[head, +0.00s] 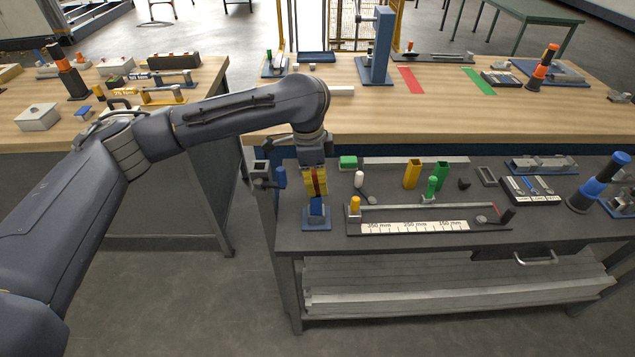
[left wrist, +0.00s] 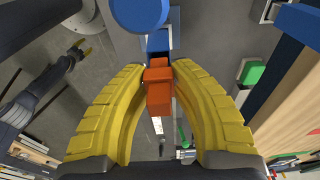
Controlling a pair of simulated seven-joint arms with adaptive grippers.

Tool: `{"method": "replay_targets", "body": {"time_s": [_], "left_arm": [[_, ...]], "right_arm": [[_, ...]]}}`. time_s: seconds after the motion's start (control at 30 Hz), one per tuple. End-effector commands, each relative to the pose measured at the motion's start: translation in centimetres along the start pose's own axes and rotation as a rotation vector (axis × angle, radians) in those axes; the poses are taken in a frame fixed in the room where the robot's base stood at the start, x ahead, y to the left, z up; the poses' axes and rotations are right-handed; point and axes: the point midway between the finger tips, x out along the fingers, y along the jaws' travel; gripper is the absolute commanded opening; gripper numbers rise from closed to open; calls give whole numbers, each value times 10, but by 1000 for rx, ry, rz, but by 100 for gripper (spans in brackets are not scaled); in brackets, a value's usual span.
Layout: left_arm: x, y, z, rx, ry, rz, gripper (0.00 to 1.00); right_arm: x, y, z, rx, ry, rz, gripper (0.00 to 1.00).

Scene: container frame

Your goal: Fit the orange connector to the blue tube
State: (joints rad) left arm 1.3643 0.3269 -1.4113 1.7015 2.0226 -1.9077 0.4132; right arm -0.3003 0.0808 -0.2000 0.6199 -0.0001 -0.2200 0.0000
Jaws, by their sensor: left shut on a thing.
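My left gripper (head: 315,181) points down above the left part of the dark workbench. Its yellow fingers (left wrist: 160,95) are shut on the orange connector (left wrist: 158,92), which also shows as a narrow red-orange strip between them in the head view (head: 316,182). The blue tube (head: 316,206) stands upright in a blue stand (head: 317,224) directly below the fingers. In the left wrist view a blue part (left wrist: 158,42) shows just past the connector's end. I cannot tell whether connector and tube touch.
A tray with a ruler (head: 415,226) lies right of the stand. A green block (head: 347,162), a yellow block (head: 412,173) and a green peg (head: 431,188) are behind it. A blue post (head: 597,182) stands at the right.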

Motion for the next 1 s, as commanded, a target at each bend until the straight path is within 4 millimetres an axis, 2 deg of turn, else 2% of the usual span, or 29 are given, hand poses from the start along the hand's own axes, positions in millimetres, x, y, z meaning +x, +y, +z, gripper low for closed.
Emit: {"method": "replay_targets", "body": {"time_s": [1.0], "left_arm": [[9,0,1,0,0,2,4]], "right_arm": [[0,-2,-1,1,1,-2,44]]}}
